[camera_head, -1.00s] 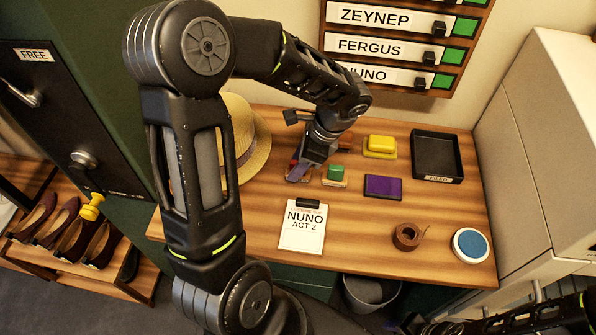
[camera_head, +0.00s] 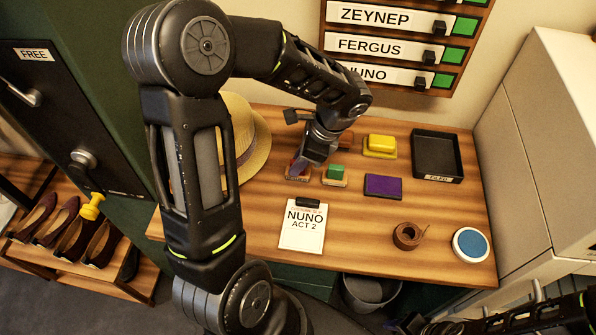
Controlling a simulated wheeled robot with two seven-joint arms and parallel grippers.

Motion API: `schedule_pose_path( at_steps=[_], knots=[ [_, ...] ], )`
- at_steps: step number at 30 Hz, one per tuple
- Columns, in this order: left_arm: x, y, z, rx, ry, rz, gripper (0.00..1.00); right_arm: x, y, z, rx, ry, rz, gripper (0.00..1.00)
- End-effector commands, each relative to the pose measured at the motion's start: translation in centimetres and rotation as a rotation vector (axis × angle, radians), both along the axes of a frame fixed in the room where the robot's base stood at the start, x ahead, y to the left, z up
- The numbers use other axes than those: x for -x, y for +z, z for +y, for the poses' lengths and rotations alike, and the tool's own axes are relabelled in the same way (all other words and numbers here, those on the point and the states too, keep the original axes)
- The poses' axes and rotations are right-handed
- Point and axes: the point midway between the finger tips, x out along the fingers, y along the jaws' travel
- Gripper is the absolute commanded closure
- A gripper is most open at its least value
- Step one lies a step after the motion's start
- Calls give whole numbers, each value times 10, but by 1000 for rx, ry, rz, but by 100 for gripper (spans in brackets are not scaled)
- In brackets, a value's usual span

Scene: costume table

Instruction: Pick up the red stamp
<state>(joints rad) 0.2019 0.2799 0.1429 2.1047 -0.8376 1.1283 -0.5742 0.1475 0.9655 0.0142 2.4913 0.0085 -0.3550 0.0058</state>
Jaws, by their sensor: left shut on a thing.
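My left gripper (camera_head: 301,168) reaches down to the back left of the wooden table, next to the straw hat. It is shut on the red stamp (camera_head: 293,177). Little of the stamp shows, a reddish part and a pale wooden edge below the fingers; the gripper hides the rest. I cannot tell whether it is clear of the table top. A green stamp (camera_head: 336,171) on a wooden block stands just to its right. Part of my right arm shows at the bottom right edge; the state of its gripper cannot be made out.
The straw hat (camera_head: 254,150) lies to the left. A yellow stamp or pad (camera_head: 380,143), a purple pad (camera_head: 383,186), a black tray (camera_head: 437,142), a clipboard (camera_head: 302,236), brown tape (camera_head: 407,236) and a blue round pad (camera_head: 470,244) are spread across the table (camera_head: 360,255).

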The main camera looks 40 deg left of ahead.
Motion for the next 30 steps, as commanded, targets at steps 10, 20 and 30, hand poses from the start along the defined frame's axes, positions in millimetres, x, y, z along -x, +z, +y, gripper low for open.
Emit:
schedule_pose_path(
  at_steps=[10, 20, 30],
  knots=[
    [0, 0, 0, 0, 0, 0, 100, 0, 0, 0, 0, 0, 0, 64],
    [-1, 21, 0, -2, 0, -5, 100, 0, -3, 0, -1, 0, -1, 64],
    [-1, 84, 0, -1, 1, -5, 100, -1, -9, 1, -2, 1, -4, 64]
  ],
)
